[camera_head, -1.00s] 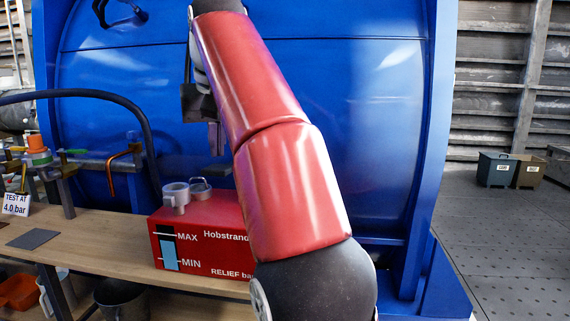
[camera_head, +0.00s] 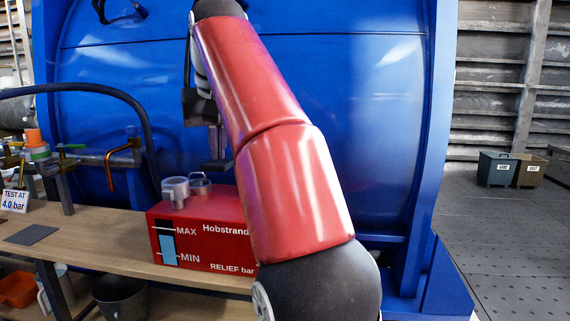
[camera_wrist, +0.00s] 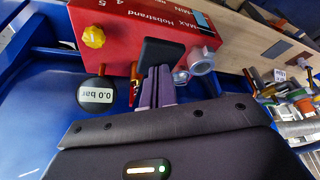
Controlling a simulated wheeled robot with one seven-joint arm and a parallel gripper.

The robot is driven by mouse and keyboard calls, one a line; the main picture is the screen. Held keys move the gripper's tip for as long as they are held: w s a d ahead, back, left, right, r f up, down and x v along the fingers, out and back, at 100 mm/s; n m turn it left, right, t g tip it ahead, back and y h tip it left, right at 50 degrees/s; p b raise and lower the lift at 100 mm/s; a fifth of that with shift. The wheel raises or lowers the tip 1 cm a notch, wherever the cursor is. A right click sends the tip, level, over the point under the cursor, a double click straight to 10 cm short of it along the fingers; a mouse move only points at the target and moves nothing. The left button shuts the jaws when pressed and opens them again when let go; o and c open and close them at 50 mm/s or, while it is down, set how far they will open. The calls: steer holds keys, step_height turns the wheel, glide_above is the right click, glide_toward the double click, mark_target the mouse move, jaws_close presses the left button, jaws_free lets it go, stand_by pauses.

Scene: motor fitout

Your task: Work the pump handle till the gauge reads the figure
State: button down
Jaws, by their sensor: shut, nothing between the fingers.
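The red pump box (camera_head: 205,249) stands on the wooden bench, with a MAX/MIN level window on its front. My gripper (camera_head: 217,153) is shut and empty above the box's back part. Its fingertips also show in the wrist view (camera_wrist: 158,70), at the dark flat pump handle end (camera_wrist: 163,52); I cannot tell if they touch it. The handle end shows in the head view (camera_head: 217,165) just under the fingers. The round gauge (camera_wrist: 96,95) reads 0.0 bar. A card (camera_head: 15,200) says TEST AT 4.0 bar. My arm hides the box's right side.
A yellow knob (camera_wrist: 93,36) sits on the box near the gauge. A pipe assembly with an orange-capped fitting (camera_head: 37,148) is at the left. A large blue tank (camera_head: 330,100) fills the back.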

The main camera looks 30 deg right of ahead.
mark_target(221, 162)
steer(key=f+b, duration=0.1)
steer(key=f, duration=0.1)
steer(key=f+b, duration=0.2)
steer(key=f, duration=0.1)
steer(key=shift+w+d+f, duration=0.15)
steer(key=shift+w+f, duration=0.1)
steer(key=shift+f, duration=0.05)
steer(key=r+p, duration=0.4)
steer(key=r, duration=0.1)
steer(key=r+p, duration=0.3)
steer(key=shift+s+a, duration=0.2)
steer(key=shift+s, duration=0.1)
steer(key=shift+f, duration=0.1)
steer(key=shift+f, duration=0.1)
step_height(221, 162, down, 8)
steer(key=b, duration=0.7)
step_height(221, 162, up, 6)
steer(key=p, duration=0.7)
steer(key=shift+w+d+r, duration=0.1)
steer(key=shift+w+r, duration=0.05)
steer(key=shift+r, duration=0.95)
